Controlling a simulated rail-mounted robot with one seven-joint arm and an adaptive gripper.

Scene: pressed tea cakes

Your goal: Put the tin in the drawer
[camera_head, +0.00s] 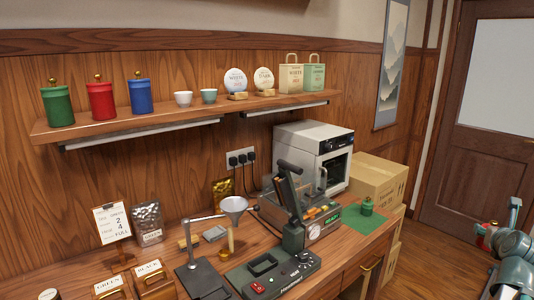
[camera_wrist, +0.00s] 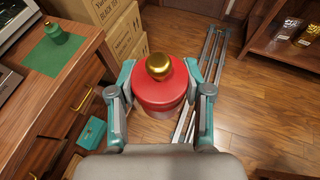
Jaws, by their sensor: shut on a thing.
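A red tin with a gold knob (camera_wrist: 158,92) sits between the two teal fingers of my gripper (camera_wrist: 160,84), which is shut on it. It is held upright over the floor, to the right of the counter. In the head view the red tin (camera_head: 487,231) shows partly at the right edge, with my arm in front of it. The wooden counter has a drawer front with a gold handle (camera_head: 371,265); I cannot tell from this view whether that drawer is open. The wrist view shows a teal box (camera_wrist: 91,132) low beside the counter front.
A green tin (camera_head: 367,206) stands on a green mat (camera_head: 385,217) at the counter's right end. Cardboard boxes (camera_head: 375,180) stack beyond it. The wall shelf (camera_head: 90,128) holds green, red and blue tins. Metal rails (camera_wrist: 212,65) run along the floor.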

